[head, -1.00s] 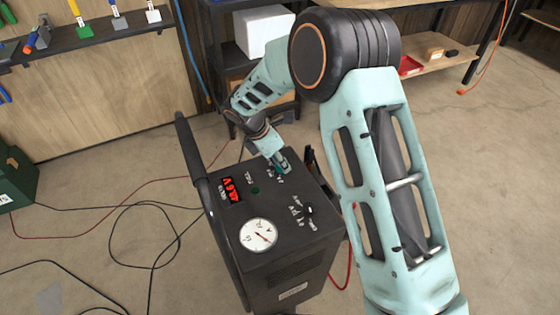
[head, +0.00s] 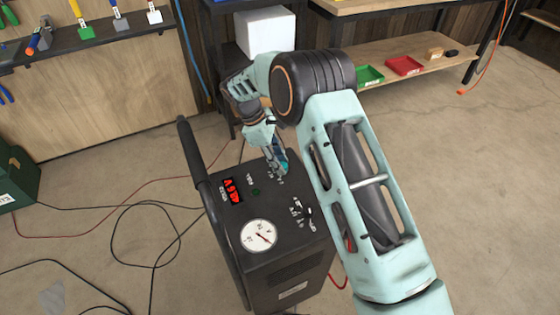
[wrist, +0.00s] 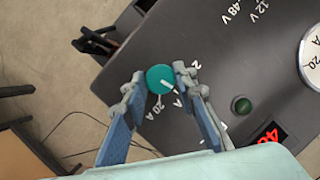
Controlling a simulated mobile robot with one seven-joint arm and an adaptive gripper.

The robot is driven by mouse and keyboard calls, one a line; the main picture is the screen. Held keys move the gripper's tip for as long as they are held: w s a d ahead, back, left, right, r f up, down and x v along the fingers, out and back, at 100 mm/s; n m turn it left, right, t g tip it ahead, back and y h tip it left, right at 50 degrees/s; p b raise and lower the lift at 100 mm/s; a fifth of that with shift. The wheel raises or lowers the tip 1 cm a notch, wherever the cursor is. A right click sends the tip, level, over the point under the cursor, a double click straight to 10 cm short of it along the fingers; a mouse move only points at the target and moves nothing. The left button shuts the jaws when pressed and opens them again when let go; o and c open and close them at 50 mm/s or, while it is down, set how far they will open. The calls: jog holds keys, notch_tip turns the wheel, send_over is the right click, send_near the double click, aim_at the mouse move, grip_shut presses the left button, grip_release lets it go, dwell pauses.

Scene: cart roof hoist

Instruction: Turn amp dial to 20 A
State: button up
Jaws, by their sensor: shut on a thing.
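The amp dial (wrist: 158,74) is a round teal knob on the black top of the cart (head: 285,245). In the wrist view its white mark points down and to the right, towards a partly covered label ending in "A". The "20 A" label (wrist: 153,108) lies just below the dial, left of that direction. My gripper (wrist: 160,76) is shut on the dial, one finger on each side. In the head view my gripper (head: 280,166) is at the far right part of the panel and mostly covers the dial.
A black selector (head: 308,209) with voltage labels, a round white gauge (head: 260,235), a red display (head: 234,190) and a green button (wrist: 241,105) share the panel. The cart's handle (head: 190,150) rises at left. Cables lie on the floor. A shelf with trays (head: 404,66) stands behind.

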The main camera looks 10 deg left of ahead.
jog(key=m+g, duration=0.1)
jog(key=m, duration=0.2)
jog(key=m+g, duration=0.1)
jog(key=m, duration=0.2)
jog(key=shift+w+m+y, duration=0.15)
jog(key=shift+m+y, duration=0.15)
jog(key=shift+y, duration=0.1)
jog(key=m+g, duration=0.1)
jog(key=m, duration=0.2)
jog(key=m+g+y, duration=0.1)
jog(key=m, duration=0.2)
jog(key=shift+w+d+y, duration=0.1)
jog(key=shift+d+y, duration=0.05)
jog(key=shift+y, duration=0.15)
jog(key=shift+m, duration=0.4)
jog(key=o, duration=1.1)
jog(key=shift+w+r, duration=0.1)
jog(key=shift+v, duration=3.1)
jog(key=shift+w+r, duration=0.2)
jog(key=shift+r, duration=0.2)
jog(key=shift+r, duration=0.1)
